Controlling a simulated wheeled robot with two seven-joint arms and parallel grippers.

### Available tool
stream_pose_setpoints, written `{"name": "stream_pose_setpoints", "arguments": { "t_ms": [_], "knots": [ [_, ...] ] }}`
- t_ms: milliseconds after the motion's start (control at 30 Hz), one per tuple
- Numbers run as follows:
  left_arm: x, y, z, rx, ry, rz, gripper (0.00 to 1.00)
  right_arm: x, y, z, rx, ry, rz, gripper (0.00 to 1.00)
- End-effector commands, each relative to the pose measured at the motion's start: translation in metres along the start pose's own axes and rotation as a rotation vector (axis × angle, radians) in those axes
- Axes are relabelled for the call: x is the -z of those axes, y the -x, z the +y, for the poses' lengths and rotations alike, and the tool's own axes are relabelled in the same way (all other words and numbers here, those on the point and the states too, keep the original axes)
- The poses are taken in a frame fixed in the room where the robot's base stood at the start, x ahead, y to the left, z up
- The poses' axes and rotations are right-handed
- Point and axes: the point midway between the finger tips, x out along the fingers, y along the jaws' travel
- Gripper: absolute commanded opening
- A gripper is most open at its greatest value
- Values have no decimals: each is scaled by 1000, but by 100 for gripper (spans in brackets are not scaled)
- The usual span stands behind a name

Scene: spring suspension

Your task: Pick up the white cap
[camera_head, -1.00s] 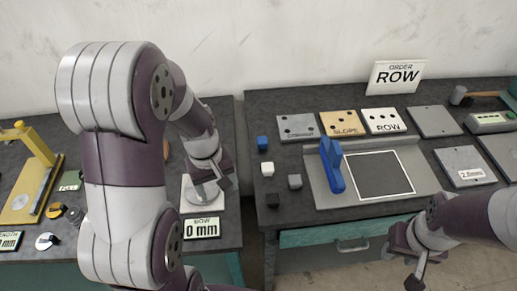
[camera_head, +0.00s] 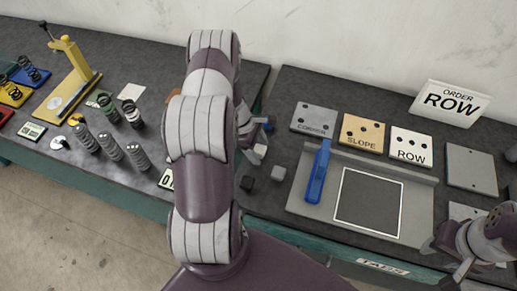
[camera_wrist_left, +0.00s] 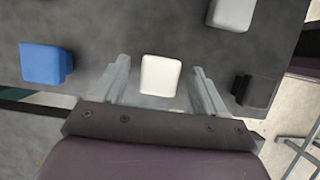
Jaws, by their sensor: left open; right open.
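The white cap (camera_wrist_left: 161,75) is a small rounded block on the dark table top. In the left wrist view it lies between the two spread fingers of my left gripper (camera_wrist_left: 160,68), with a gap on each side. In the head view the white cap (camera_head: 260,151) shows just right of my left arm, which partly hides the left gripper (camera_head: 252,130). My left gripper is open and empty. My right gripper (camera_head: 458,268) is open and empty at the lower right, away from the caps.
A blue cap (camera_wrist_left: 46,64), a grey cap (camera_wrist_left: 231,13) and a black cap (camera_wrist_left: 257,91) lie around the white one. Springs (camera_head: 110,147) and a yellow press (camera_head: 72,75) are at left.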

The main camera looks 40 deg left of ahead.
Motion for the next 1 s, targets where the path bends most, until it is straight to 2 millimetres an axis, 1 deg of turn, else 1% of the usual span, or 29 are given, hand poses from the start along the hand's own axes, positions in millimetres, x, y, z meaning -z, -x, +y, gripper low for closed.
{"name": "stream_pose_setpoints", "arguments": {
  "t_ms": [67,233,267,300,367,400,667,767,867,1000],
  "knots": [
    [0,-4,0,0,-1,1,72,0,1,0,0,0,-1,43],
    [0,-4,0,0,-1,1,72,0,0,0,0,0,-1,43],
    [0,-4,0,0,-1,1,63,0,0,0,0,0,-1,43],
    [0,-4,0,0,-1,1,50,0,0,0,0,0,-1,43],
    [0,-4,0,0,-1,1,30,0,0,0,0,0,-1,43],
    [0,-4,0,0,-1,1,17,0,0,0,0,0,0,43],
    [0,-3,0,-1,-2,1,16,0,0,0,0,0,0,43],
    [-1,0,1,-2,-2,1,16,0,-2,0,0,0,0,43],
    [-5,8,1,-3,-3,0,16,-1,-5,0,0,0,0,43],
    [-13,30,1,-4,-5,1,16,-1,-12,0,0,0,0,43]
  ]
}}
